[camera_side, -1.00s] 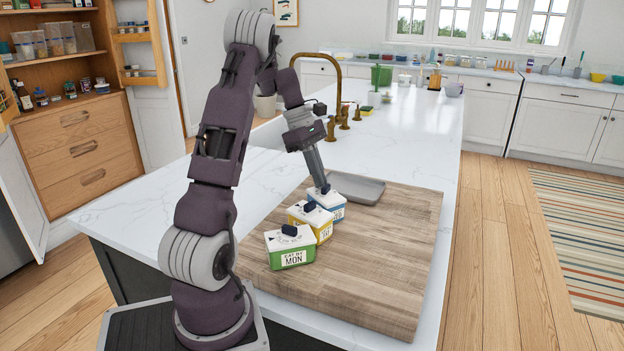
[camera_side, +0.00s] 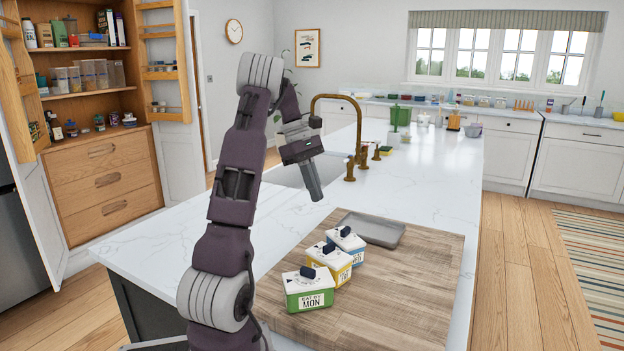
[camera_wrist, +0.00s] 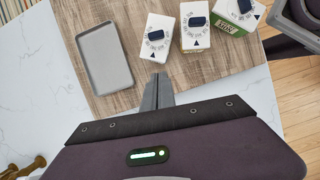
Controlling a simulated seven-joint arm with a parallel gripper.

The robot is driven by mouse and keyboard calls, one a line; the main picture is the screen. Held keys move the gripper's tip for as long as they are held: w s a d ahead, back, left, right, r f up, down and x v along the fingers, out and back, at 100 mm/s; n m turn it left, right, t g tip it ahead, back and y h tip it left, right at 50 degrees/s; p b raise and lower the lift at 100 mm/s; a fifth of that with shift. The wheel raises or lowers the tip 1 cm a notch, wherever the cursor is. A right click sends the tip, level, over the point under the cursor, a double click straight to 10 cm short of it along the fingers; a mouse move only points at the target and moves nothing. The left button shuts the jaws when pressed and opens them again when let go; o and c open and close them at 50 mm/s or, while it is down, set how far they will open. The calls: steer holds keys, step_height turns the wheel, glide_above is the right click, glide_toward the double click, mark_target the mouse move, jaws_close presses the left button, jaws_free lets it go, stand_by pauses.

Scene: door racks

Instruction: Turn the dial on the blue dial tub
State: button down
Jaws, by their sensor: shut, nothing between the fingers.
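The blue dial tub (camera_side: 354,254) stands on the wooden board, farthest back in a row of three tubs. Its white top carries a dark dial knob (camera_side: 345,231); in the wrist view this tub (camera_wrist: 152,52) is the leftmost, its knob lying roughly sideways across the picture. My gripper (camera_side: 317,197) is shut and empty. It is raised above the counter, behind and left of the blue tub in the side view and apart from it. In the wrist view the fingertips (camera_wrist: 158,77) show just below the blue tub. The printing around the dial is too small to read.
A yellow dial tub (camera_side: 341,276) and a green tub marked MON (camera_side: 310,300) stand close by in the row. A grey tray (camera_side: 371,229) lies behind the blue tub. The board (camera_side: 400,290) is clear to the right. A brass faucet (camera_side: 350,170) stands behind my gripper.

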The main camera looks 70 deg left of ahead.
step_height(320, 180, up, 3)
glide_toward(338, 230)
step_height(338, 230, down, 5)
steer(key=shift+w+d+f, duration=0.25)
steer(key=shift+w+d, duration=0.65)
steer(key=shift+d, duration=0.2)
steer(key=shift+w+d, duration=0.25)
steer(key=shift+d, duration=0.1)
